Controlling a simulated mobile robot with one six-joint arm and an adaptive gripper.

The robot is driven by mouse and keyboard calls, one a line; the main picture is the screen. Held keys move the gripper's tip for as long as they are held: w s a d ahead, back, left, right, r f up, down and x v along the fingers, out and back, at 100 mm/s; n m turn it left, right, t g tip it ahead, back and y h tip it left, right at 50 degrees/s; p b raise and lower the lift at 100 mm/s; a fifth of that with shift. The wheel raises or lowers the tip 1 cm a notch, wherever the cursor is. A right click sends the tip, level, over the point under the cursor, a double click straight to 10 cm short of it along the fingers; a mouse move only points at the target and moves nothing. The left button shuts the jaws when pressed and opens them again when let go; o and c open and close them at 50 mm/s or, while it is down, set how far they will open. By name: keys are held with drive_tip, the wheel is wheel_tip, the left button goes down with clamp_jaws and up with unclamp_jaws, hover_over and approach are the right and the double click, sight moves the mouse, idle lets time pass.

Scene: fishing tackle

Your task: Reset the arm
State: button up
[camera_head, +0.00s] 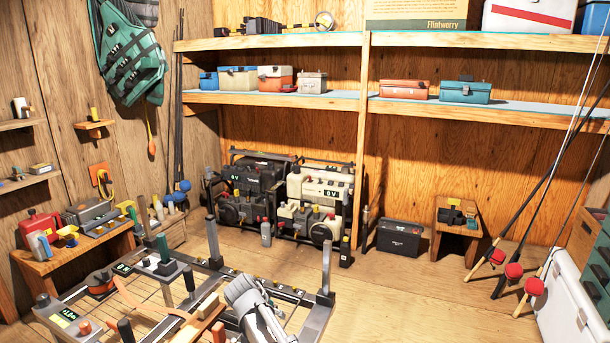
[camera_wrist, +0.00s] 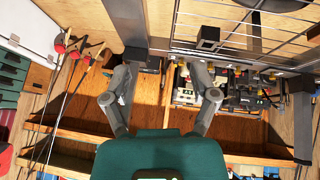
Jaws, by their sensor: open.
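In the wrist view, my gripper (camera_wrist: 166,75) has its two grey fingers spread well apart. The space between them looks empty. A dark teal block fills the bottom middle of that view, at the base of the fingers; I cannot tell its full shape. The wrist view is turned over, with the shelves low in the picture and the floor items high. Dark bars and a wire grid lie close along the upper part of that view. In the head view I cannot clearly make out the gripper.
Metal-railed framework (camera_head: 325,299) fills the head view's lower left. A cluttered wooden bench (camera_head: 40,270) stands left. Battery rack (camera_head: 357,200), black box (camera_head: 399,238) and small stool (camera_head: 437,245) line the back wall. Rods and a white cooler (camera_head: 565,305) stand right. Floor (camera_head: 420,300) is clear at centre right.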

drive_tip(key=s+d+f+n+g+y, duration=0.1)
drive_tip(key=s+d+n+g+y, duration=0.15)
drive_tip(key=s+d, duration=0.8)
drive_tip(key=s+d+f+n+g+y, duration=0.1)
drive_tip(key=s+d+f+g, duration=0.3)
drive_tip(key=d, duration=1.2)
wheel_tip(320, 180, up, 27)
drive_tip(key=s+t+p, duration=0.1)
drive_tip(key=p, duration=2.3)
drive_tip(key=shift+s+d+f+p, duration=0.15)
drive_tip(key=shift+s+f+p, duration=0.05)
drive_tip(key=shift+s+p, duration=0.1)
